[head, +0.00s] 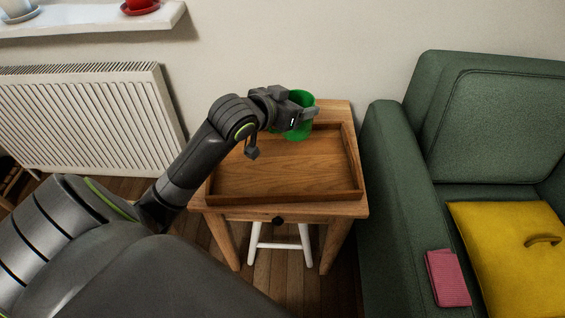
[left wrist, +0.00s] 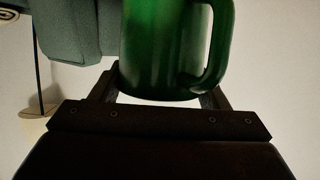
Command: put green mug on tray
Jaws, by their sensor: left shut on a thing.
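The green mug (head: 301,98) is in my left gripper (head: 306,113), at the back part of the wooden tray (head: 213,184) in the head view. The tray lies on a small wooden table (head: 341,107). The left gripper is shut on the mug; its fingers lie on both sides of the mug in the left wrist view, where the mug (left wrist: 160,45) looks upright with its handle on the right. I cannot tell whether the mug's base touches the tray. My right gripper is not in view.
A green armchair (head: 390,150) stands close to the table's right side, with a yellow cushion (head: 500,240) and a pink cloth (head: 447,277) on it. A white radiator (head: 85,115) is on the wall at left, below a white shelf (head: 90,18). The front of the tray is empty.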

